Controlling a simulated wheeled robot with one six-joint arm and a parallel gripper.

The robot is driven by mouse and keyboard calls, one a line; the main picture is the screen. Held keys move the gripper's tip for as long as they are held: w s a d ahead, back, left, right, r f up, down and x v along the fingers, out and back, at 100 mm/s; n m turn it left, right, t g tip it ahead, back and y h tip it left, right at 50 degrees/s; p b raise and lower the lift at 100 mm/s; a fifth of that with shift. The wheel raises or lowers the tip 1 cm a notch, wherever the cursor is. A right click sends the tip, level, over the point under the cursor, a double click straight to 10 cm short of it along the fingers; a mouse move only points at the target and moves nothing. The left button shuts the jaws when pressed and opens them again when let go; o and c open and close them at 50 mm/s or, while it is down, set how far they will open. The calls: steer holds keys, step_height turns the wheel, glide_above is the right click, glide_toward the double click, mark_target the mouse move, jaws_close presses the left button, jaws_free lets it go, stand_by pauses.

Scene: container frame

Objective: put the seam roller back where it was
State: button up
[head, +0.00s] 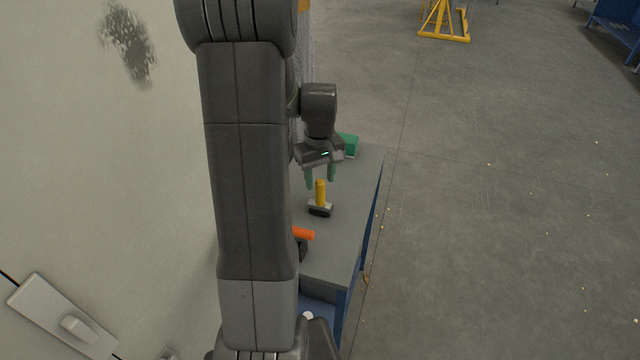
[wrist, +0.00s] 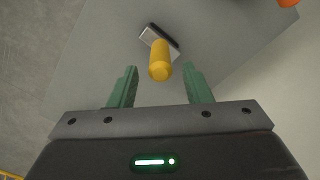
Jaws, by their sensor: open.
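A tool with a yellow handle (head: 320,194) and a grey and black head (head: 319,210) stands handle up on the grey worktop. In the wrist view its handle (wrist: 160,62) shows nearly end-on, with the head (wrist: 158,38) behind it. My gripper (head: 320,181) is open and empty, at the top end of this handle. In the wrist view the green fingers (wrist: 160,82) are to either side of the handle's near end, not closed on it. An orange-handled tool (head: 303,233) with a black part is half hidden behind my arm. I cannot tell which tool is the seam roller.
The worktop (head: 345,235) sits on a blue frame (head: 342,312), beside a pale wall (head: 120,170) on the left. A green object (head: 349,145) is at its far end. The right part of the worktop is clear. Open floor lies to the right.

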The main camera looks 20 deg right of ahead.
step_height(320, 180, up, 9)
steer(key=shift+f, duration=0.1)
stand_by(0.4)
step_height(320, 180, down, 12)
steer(key=shift+r, duration=2.55)
